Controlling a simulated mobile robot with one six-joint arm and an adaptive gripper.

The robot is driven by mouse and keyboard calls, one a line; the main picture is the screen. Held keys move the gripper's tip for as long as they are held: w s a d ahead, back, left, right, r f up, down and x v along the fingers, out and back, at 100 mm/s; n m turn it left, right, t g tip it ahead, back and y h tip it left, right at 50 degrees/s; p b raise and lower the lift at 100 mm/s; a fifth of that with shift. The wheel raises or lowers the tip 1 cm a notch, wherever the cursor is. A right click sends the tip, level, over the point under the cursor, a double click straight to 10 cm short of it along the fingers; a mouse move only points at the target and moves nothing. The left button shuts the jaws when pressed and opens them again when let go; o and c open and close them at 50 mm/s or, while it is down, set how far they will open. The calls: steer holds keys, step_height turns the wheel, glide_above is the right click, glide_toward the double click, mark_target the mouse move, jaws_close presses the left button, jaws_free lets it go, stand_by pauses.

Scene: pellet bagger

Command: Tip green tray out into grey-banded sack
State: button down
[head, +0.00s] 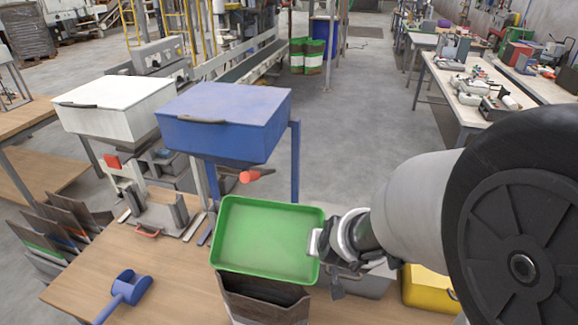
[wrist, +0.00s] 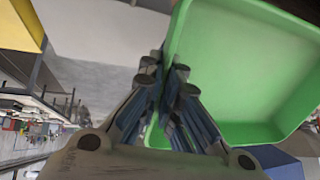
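The green tray (head: 265,238) is over the bench, with its inside facing up toward the head camera. Its floor looks bare in the head view and in the wrist view (wrist: 235,65). My gripper (head: 320,243) is shut on the tray's right rim; in the wrist view its fingers (wrist: 168,85) pinch the tray's edge. A brown sack (head: 262,300) stands just below the tray's near edge. The tray covers part of its mouth, and the picture's bottom edge cuts off its lower part, so I cannot tell its band colour.
A blue hopper (head: 222,120) and a white hopper (head: 115,100) stand behind. A blue scoop (head: 125,290) lies on the wooden bench (head: 185,285). Sacks with coloured bands (head: 60,235) lean at left. A yellow bin (head: 428,288) and a grey bin (head: 370,283) sit at right under my arm.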

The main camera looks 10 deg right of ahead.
steer(key=w+d+f+g+y+p, duration=0.1)
steer(key=w+d+f+g+p, duration=0.1)
steer(key=w+g+p, duration=0.3)
steer(key=w+f+p, duration=0.1)
steer(key=p, duration=0.3)
steer(key=shift+w+m+y+p, duration=0.15)
steer(key=shift+m+y+p, duration=0.15)
steer(key=shift+p, duration=0.1)
steer(key=shift+f, duration=0.1)
steer(key=shift+d, duration=0.1)
